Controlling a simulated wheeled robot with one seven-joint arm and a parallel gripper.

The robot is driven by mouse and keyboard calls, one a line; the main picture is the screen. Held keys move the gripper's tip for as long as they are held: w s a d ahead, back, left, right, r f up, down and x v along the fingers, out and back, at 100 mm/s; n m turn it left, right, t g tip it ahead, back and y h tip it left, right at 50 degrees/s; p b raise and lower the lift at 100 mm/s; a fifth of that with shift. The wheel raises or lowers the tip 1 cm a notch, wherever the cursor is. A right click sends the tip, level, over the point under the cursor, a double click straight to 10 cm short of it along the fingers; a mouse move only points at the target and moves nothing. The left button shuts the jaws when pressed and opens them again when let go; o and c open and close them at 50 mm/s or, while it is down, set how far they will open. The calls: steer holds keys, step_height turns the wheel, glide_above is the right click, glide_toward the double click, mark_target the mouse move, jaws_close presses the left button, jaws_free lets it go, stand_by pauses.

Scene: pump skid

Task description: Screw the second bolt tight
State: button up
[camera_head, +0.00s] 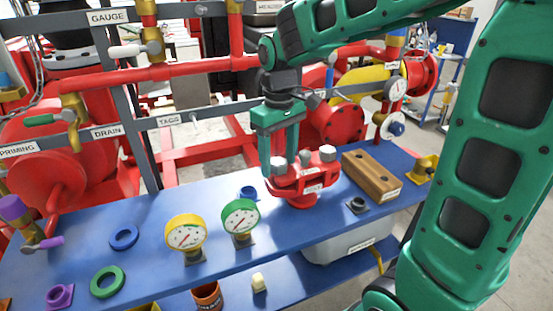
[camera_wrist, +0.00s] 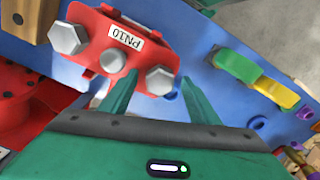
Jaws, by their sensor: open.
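A red flange fixture (camera_head: 303,187) stands on the blue bench, with a "PN10" label in the wrist view (camera_wrist: 128,38). It bears two silver hex bolts. One bolt head (camera_head: 327,153) is on the side by the wooden block; it also shows in the wrist view (camera_wrist: 68,38). The other bolt head (camera_head: 279,164) is on the gauge side, and in the wrist view (camera_wrist: 160,80). A smaller round metal part (camera_wrist: 112,61) sits between them. My gripper (camera_head: 279,158) is open and points down, its fingertips (camera_wrist: 159,88) on either side of the gauge-side bolt head. Contact cannot be told.
A wooden block (camera_head: 371,174) stands right of the fixture. A green gauge (camera_head: 240,216) and a yellow gauge (camera_head: 186,233) stand to its left. Blue and green rings lie on the bench (camera_head: 75,245). Red pipes and a grey labelled rail run behind.

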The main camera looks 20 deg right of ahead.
step_height(320, 180, up, 11)
steer(key=shift+f, duration=0.15)
stand_by(0.7)
